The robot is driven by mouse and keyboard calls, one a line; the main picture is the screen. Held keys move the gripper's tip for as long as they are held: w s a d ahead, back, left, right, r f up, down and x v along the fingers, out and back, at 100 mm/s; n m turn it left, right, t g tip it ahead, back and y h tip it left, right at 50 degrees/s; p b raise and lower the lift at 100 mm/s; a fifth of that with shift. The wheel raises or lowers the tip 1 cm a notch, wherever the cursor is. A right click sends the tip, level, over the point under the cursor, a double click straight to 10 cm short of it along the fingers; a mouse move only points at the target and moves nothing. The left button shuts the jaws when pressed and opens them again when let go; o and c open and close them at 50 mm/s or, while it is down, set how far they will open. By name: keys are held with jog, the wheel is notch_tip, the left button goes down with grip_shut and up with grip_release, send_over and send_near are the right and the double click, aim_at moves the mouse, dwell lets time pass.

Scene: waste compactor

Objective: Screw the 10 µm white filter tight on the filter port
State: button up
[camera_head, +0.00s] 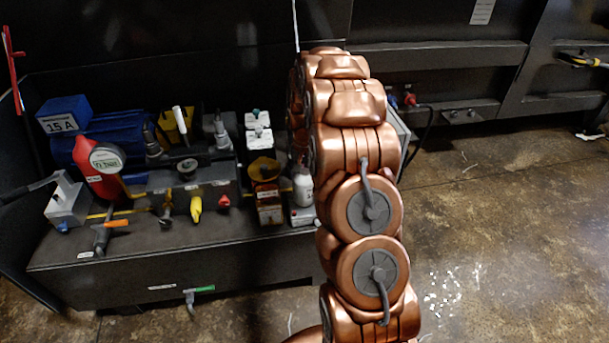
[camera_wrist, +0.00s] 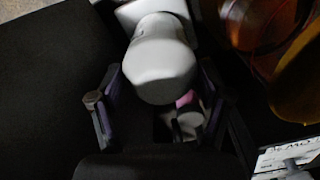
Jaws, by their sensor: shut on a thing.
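The white filter (camera_wrist: 160,62) is a smooth, rounded white cylinder in the wrist view. Its far end meets a pale block. My gripper (camera_wrist: 161,88) has one finger on each side of the filter's near end and is shut on it. In the head view a white cylinder (camera_head: 302,187), which looks like the same filter, stands at the right end of the bench, partly beside my arm. My gripper is hidden behind my arm there. The thread and any gap at the port cannot be seen, and no 10 µm marking is readable.
Amber bowls (camera_wrist: 285,60) stand close on the right in the wrist view. A yellow-topped amber unit (camera_head: 266,190) is left of the filter. The dark bench (camera_head: 190,245) carries a red gauge (camera_head: 95,165), a blue box (camera_head: 65,115) and several valves. Open floor lies right.

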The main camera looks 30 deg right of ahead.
dwell(0.3)
jog(key=m, duration=0.5)
dwell(0.4)
jog(key=m, duration=0.5)
jog(key=o, duration=1.2)
jog(key=shift+o, duration=0.2)
